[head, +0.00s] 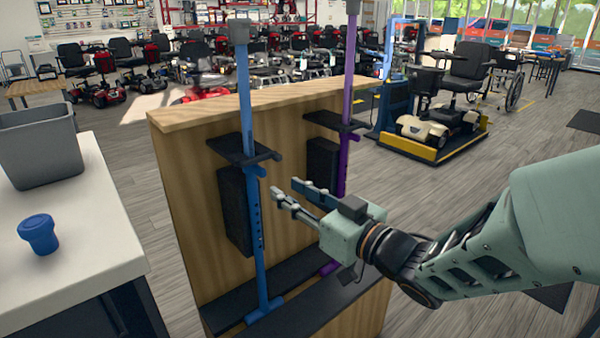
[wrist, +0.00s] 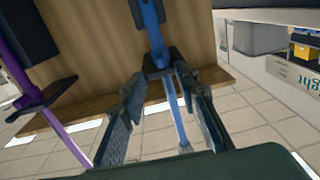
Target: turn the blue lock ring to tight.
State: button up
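The blue crutch-like pole (head: 251,110) stands upright against a wooden panel. A short blue collar with a side tab (head: 256,171) sits on it just below a black bracket; it looks like the lock ring, but its markings are too small to read. My gripper (head: 284,188) is open and empty, its fingertips a little right of the pole and slightly below the collar. The wrist view, which looks upside down, shows the blue pole (wrist: 151,25) with a wider blue part (wrist: 160,58) just beyond my open fingers (wrist: 160,83). I see no contact.
A purple pole (head: 346,100) stands to the right on the same wooden stand (head: 190,190). Black pads and brackets jut out around both poles. A white counter at left holds a grey bin (head: 40,145) and a blue cup-shaped thing (head: 38,233). Open floor lies right.

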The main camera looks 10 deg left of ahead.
aim_at(265, 176)
jog(key=b+x, duration=0.1)
jog(key=x, duration=0.7)
jog(key=shift+w+a+b, duration=0.1)
jog(key=shift+a+b, duration=0.1)
jog(key=shift+b, duration=0.15)
grip_shut()
